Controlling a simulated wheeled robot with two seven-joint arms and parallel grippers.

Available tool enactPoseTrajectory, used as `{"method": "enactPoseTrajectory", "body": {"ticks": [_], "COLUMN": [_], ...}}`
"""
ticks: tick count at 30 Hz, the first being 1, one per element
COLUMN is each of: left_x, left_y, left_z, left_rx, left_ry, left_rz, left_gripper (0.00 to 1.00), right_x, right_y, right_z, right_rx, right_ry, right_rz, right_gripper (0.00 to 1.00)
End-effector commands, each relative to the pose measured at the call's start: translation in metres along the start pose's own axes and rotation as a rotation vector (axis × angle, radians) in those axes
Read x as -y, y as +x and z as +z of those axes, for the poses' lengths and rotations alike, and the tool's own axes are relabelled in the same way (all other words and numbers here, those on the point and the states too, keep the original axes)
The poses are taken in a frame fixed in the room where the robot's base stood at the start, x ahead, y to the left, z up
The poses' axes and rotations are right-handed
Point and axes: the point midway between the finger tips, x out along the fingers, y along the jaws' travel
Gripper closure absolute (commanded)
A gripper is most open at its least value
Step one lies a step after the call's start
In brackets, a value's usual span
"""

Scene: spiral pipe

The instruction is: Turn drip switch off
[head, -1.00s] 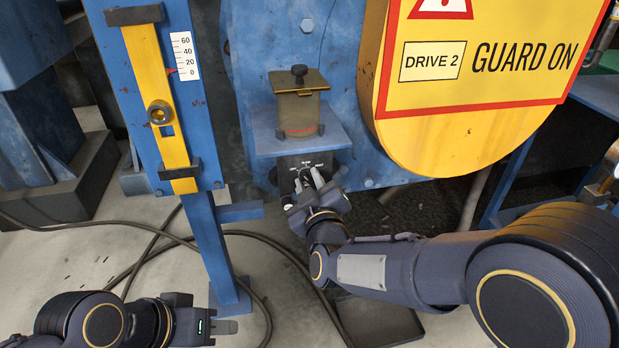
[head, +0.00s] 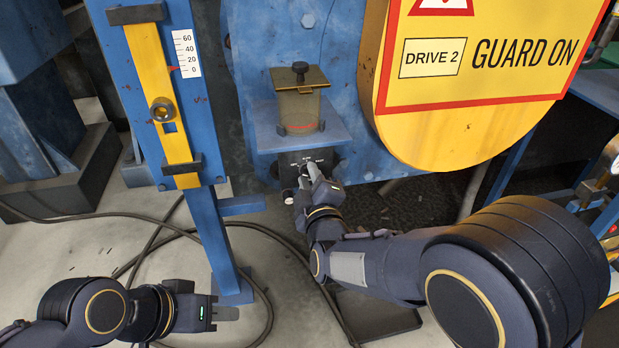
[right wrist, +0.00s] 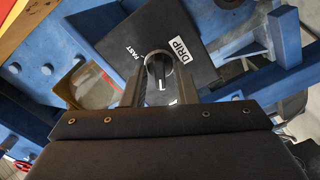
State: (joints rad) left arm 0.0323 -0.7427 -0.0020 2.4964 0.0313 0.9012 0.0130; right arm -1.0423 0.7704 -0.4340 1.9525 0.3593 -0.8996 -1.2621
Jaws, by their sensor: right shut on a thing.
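The drip switch is a round knob (right wrist: 159,70) with a black grip and a white pointer line, on a black box face. The right wrist view shows the labels "DRIP" (right wrist: 165,37) and "FAST" on that face. The pointer line points toward the lower part of that view, away from the labels. My right gripper (right wrist: 159,90) has a finger on each side of the knob and is shut on it. In the head view the black switch box (head: 296,161) is partly hidden behind my right gripper (head: 309,176).
An oil pot (head: 300,112) stands on a blue shelf (head: 262,132) just above the switch box. A large yellow guard (head: 450,135) hangs to the right. A blue post with a yellow gauge (head: 170,100) stands left. Cables (head: 150,235) lie on the floor.

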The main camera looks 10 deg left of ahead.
Motion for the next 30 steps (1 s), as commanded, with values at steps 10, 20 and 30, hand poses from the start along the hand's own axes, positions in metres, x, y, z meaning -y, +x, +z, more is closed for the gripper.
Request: {"method": "enactPoseTrajectory", "body": {"ticks": [10,20,30], "left_x": [0.000,0.000,-0.001], "left_y": [0.000,0.000,-0.002], "left_z": [0.000,0.000,-0.001], "left_rx": [0.000,0.000,0.000], "left_ry": [0.000,0.000,0.000], "left_rz": [0.000,0.000,0.000], "left_gripper": [0.64,0.64,0.64], "right_x": [0.001,0.001,0.001], "right_y": [0.000,-0.005,-0.060], "right_z": [0.000,0.000,-0.001], "right_rx": [0.000,-0.001,-0.002], "right_ry": [-0.002,0.000,0.000], "right_rz": [-0.003,-0.002,-0.004], "right_gripper": [0.68,0.68,0.68]}}
